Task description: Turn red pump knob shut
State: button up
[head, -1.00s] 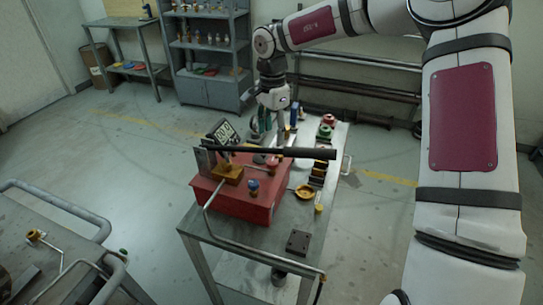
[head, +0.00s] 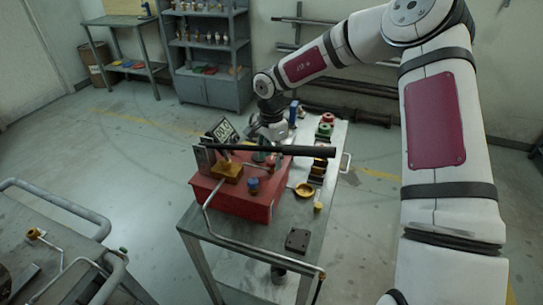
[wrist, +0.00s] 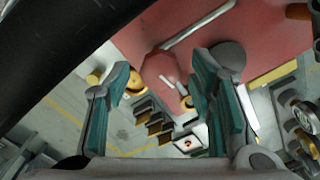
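The red pump box (head: 235,205) sits on the metal cart. In the wrist view a red knob (wrist: 160,68) stands out from the red surface, with a pale rod beside it. In the head view the knob (head: 271,163) is partly hidden by my gripper and the black bar. My gripper (head: 266,154) is low over the box, behind the bar. In the wrist view its two teal-padded fingers are apart, one on each side of the knob, and the gripper (wrist: 163,72) is open. Whether either finger touches the knob cannot be told.
A long black bar (head: 285,150) crosses above the box, close to my gripper; it also fills the wrist view's upper left (wrist: 60,45). A blue knob (head: 253,184), yellow block (head: 228,171), yellow dish (head: 304,190) and black blocks (head: 319,168) are nearby. A blue bottle-like object (head: 293,113) stands behind.

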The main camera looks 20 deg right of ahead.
jog(key=c, duration=0.9)
jog(key=shift+m, duration=0.3)
jog(key=m+p, duration=0.2)
jog(key=m, duration=0.1)
jog(key=shift+r+m, duration=0.1)
jog(key=shift+m, duration=0.2)
jog(key=m+p, duration=0.1)
jog(key=m, duration=0.4)
jog(key=shift+m, duration=0.3)
jog(key=m+p, duration=0.1)
jog(key=m, duration=0.9)
